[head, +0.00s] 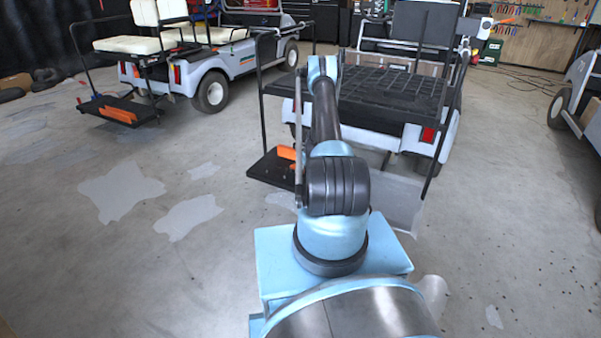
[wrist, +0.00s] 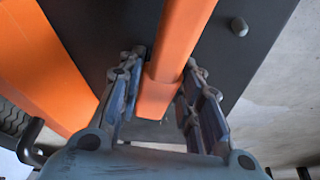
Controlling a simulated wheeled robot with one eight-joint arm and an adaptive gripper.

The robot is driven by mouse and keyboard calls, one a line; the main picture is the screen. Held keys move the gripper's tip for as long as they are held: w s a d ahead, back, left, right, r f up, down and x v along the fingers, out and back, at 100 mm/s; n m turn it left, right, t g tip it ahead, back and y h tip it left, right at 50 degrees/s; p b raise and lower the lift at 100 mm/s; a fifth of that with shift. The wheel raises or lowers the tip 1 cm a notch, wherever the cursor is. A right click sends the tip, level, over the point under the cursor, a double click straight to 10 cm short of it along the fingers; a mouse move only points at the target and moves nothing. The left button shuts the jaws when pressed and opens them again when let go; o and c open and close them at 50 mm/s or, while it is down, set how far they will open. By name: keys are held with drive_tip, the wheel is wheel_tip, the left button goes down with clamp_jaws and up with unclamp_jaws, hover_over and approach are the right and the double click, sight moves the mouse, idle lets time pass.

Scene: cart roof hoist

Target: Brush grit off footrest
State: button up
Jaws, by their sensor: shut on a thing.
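The black footrest (head: 262,171) sticks out low at the rear of the near cart; it fills much of the wrist view (wrist: 100,25) as a dark plate. My gripper (wrist: 163,68) is shut on a long orange bar, which looks like the brush handle (wrist: 182,35); its near end lies between the fingers. No bristles show, so I cannot tell whether it touches the footrest. A wider flat orange strip (wrist: 35,65) lies left of the gripper. Orange also shows on the footrest in the head view (head: 287,153), partly behind my arm, which hides my gripper there. I cannot make out grit.
The near cart's black rear deck (head: 390,95) and upright black bars stand around my arm. Another cart (head: 205,75) is at the upper left, and part of a third (head: 580,95) is at the right edge. The concrete floor on the left is open. A bolt head (wrist: 239,26) rises from the plate.

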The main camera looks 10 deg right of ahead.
drive_tip(key=shift+s+d, duration=1.05)
drive_tip(key=shift+d, duration=0.25)
drive_tip(key=shift+s+d, duration=1.05)
drive_tip(key=shift+d, duration=0.2)
drive_tip(key=shift+s+d, duration=1.05)
drive_tip(key=shift+d, duration=0.25)
drive_tip(key=shift+r, duration=0.1)
wheel_tip(320, 180, up, 9)
drive_tip(key=s+a+r+m, duration=0.2)
drive_tip(key=a+r, duration=0.3)
drive_tip(key=r, duration=0.4)
drive_tip(key=s+a+r+m+h, duration=0.1)
drive_tip(key=s+a+r+m, duration=0.1)
drive_tip(key=a+r, duration=0.4)
drive_tip(key=s+a+r+m+h, duration=0.1)
drive_tip(key=s+a+r+m, duration=0.2)
drive_tip(key=r, duration=1)
drive_tip(key=s+a, duration=0.1)
drive_tip(key=a, duration=0.1)
drive_tip(key=shift+s+a+t, duration=0.3)
drive_tip(key=shift+s+t, duration=0.05)
drive_tip(key=shift+t, duration=0.05)
drive_tip(key=shift+f, duration=0.2)
